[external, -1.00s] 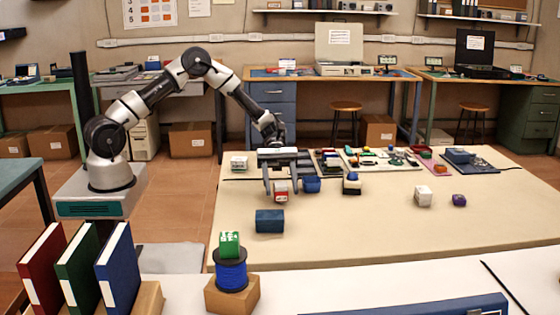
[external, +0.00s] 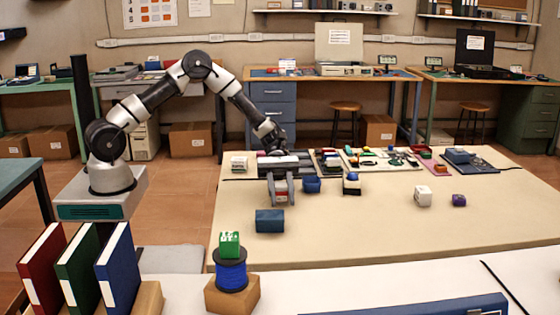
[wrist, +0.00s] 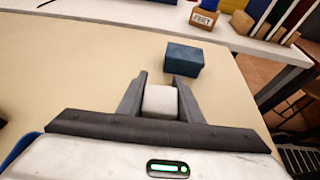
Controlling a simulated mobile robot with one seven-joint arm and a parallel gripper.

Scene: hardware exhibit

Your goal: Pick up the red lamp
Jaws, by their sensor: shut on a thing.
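The red lamp looks like a small white block with a red part (external: 281,195). It stands on the cream table between the fingers of my gripper (external: 281,192). In the wrist view it shows as a pale whitish block (wrist: 160,101) with a finger close on either side of it. My gripper (wrist: 159,100) is shut on it from above. The fingers hide its sides, and its red part does not show in the wrist view. I cannot tell whether it is clear of the table.
A dark blue box (external: 269,221) stands just in front of the lamp. A blue container (external: 312,184) and a blue-topped block (external: 351,184) are to its right. Several panels with parts lie at the back. The table's front right is clear.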

